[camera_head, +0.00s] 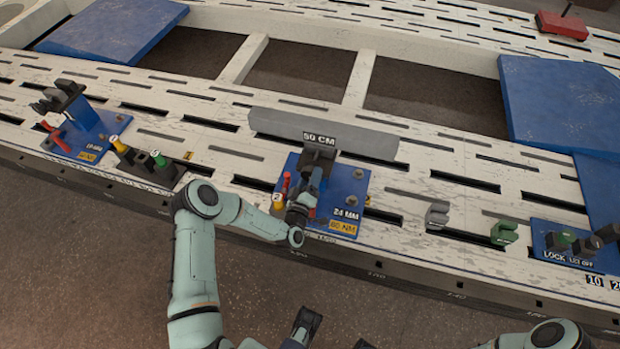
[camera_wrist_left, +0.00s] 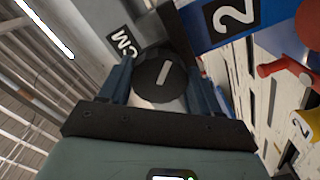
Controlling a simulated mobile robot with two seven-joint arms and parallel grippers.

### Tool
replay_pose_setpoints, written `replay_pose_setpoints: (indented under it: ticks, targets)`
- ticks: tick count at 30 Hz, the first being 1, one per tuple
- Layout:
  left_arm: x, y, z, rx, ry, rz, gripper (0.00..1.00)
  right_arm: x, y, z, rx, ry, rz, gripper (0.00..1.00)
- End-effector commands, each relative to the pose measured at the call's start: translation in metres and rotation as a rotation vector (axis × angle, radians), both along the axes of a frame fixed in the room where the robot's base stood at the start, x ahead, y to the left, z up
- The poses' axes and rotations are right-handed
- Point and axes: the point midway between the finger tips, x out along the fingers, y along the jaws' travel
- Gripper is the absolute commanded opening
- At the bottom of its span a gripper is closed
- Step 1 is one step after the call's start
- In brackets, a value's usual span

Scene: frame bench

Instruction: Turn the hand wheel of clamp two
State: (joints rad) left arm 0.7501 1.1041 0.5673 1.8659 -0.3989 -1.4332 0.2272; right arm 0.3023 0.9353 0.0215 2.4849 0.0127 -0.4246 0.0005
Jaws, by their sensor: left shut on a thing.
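Clamp two is the blue plate (camera_head: 345,190) at the middle of the bench, with 24 MM and 60 NM labels. Its hand wheel (camera_wrist_left: 166,82) shows in the left wrist view as a dark round knob with a pale bar mark. My left gripper (camera_head: 306,200) reaches the clamp from the front and is shut on the hand wheel, one blue finger on each side. In the head view the gripper hides most of the wheel. My right gripper (camera_head: 335,332) is at the bottom edge, partly cut off, with its fingers apart and empty, away from the clamp.
A red lever (camera_head: 286,184) and a yellow knob (camera_head: 278,202) stand close left of my gripper. A grey bar (camera_head: 360,138) marked 50 CM lies behind. Another clamp (camera_head: 85,130) stands left. Grey (camera_head: 436,216) and green (camera_head: 504,232) pieces lie right. The floor in front is clear.

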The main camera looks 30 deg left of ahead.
Motion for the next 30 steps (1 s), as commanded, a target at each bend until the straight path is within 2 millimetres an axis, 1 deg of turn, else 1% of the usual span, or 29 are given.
replay_pose_setpoints:
  ticks: [6, 15, 21, 30]
  targets:
    - [0.0, 0.0023, -0.0002, 0.194, 0.044, 0.004, 0.33, 0.0013, 0.0, -0.0024, 0.0, -0.004, 0.0, 0.98]
    - [-0.0003, 0.0034, -0.0003, 0.392, 0.091, 0.005, 0.33, 0.0029, 0.0, -0.0056, -0.002, -0.01, -0.002, 0.98]
    - [-0.0004, 0.0037, -0.0006, 0.466, 0.11, 0.006, 0.33, 0.0036, 0.0, -0.0068, -0.001, -0.012, -0.003, 0.98]
    - [-0.0004, 0.004, -0.0002, 0.504, 0.119, 0.006, 0.33, 0.0039, 0.0, -0.0073, -0.002, -0.013, -0.002, 0.98]
